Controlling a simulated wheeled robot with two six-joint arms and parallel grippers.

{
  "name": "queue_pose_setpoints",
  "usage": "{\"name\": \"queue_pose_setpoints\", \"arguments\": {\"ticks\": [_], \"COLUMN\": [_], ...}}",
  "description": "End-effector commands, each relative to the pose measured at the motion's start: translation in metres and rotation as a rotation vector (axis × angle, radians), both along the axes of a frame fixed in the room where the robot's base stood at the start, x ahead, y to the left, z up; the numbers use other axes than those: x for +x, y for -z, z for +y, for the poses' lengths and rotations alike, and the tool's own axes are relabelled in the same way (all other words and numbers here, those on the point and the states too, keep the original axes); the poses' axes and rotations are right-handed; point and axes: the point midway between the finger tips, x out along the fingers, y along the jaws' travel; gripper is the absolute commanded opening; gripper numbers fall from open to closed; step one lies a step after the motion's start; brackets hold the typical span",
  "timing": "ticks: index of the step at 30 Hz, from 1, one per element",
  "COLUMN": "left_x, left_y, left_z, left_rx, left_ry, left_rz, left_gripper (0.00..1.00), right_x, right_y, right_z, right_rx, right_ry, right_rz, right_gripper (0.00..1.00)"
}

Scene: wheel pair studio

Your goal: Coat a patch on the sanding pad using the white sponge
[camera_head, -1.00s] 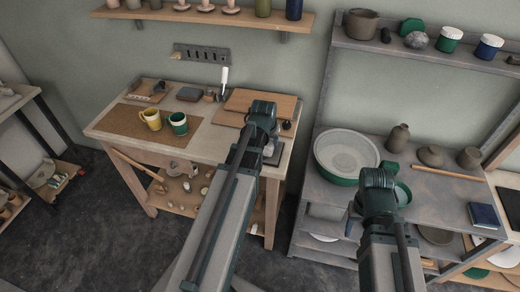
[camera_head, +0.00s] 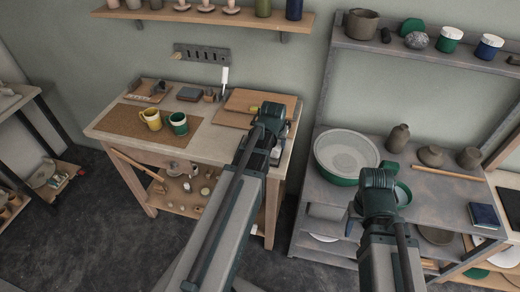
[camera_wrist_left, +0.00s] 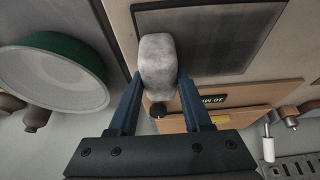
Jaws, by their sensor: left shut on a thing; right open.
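The white sponge (camera_wrist_left: 157,65) is greyish white and block-shaped. In the left wrist view it sits between the two fingers of my left gripper (camera_wrist_left: 160,88), which is shut on it. The sanding pad (camera_wrist_left: 222,38) is a flat dark grey square, and the sponge overlaps its left part in that view. I cannot tell whether they touch. In the head view my left gripper (camera_head: 270,118) is over the right end of the workbench, and its arm hides the sponge and much of the pad (camera_head: 277,156). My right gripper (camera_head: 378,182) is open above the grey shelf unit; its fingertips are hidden.
Wooden boards (camera_head: 262,100) lie behind the left gripper on the workbench (camera_head: 205,137). A yellow mug (camera_head: 151,119) and a green mug (camera_head: 178,123) stand on a brown mat to the left. A large basin (camera_head: 345,155) stands on the shelf unit, close to the right arm.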

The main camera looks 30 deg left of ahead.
Motion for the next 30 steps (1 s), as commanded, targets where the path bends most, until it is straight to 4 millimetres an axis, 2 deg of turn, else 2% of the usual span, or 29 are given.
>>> {"name": "queue_pose_setpoints", "arguments": {"ticks": [7, 19, 30], "left_x": [-0.001, -0.010, -0.011], "left_y": [0.000, -0.002, -0.002], "left_z": [0.006, 0.043, 0.046], "left_rx": [0.001, 0.000, 0.001], "left_ry": [0.000, -0.002, 0.000], "left_rz": [0.000, -0.001, -0.001], "left_gripper": [0.00, 0.00, 0.00], "right_x": [0.000, 0.000, 0.000], "right_y": [0.000, -0.002, -0.002], "right_z": [0.000, 0.000, 0.000], "right_rx": [0.000, 0.000, 0.000], "right_ry": [0.000, 0.000, 0.000], "right_rz": [0.000, 0.000, 0.000], "right_gripper": [0.50, 0.50, 0.50]}}
